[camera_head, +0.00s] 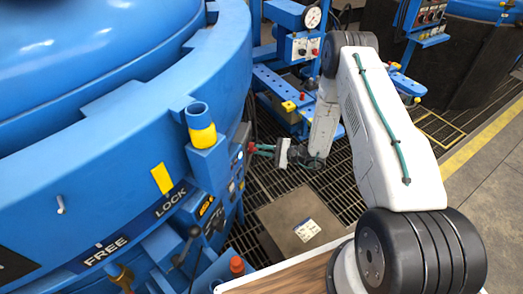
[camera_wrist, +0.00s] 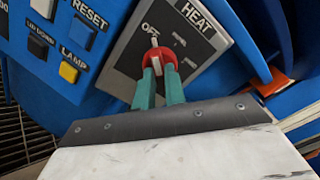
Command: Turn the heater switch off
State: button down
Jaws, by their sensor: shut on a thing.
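The heater switch is a red round knob (camera_wrist: 143,63) with a white bar handle, on a grey plate (camera_wrist: 208,40) marked HEAT. The upper end of the white bar points toward the word OFF; the other marks are too small to read. My gripper (camera_wrist: 159,84) has its two teal fingers shut on the knob, hiding its lower part. In the head view my gripper (camera_head: 255,149) reaches left to the side of the blue furnace, where a bit of red shows at its fingertips. The plate's face is not visible there.
Left of the switch is a blue panel with a RESET button (camera_wrist: 83,32), a black button (camera_wrist: 38,46) and a yellow LAMP button (camera_wrist: 69,72). The large blue furnace (camera_head: 110,130) fills the left. A grey box (camera_head: 300,222) stands on the floor grating below my gripper.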

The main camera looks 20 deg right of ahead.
jog(key=c, duration=1.5)
grip_release()
jog(key=shift+o, duration=0.2)
jog(key=shift+d, duration=0.1)
jog(key=v, duration=0.7)
jog(key=shift+s+d, duration=0.25)
jog(key=shift+d, duration=0.05)
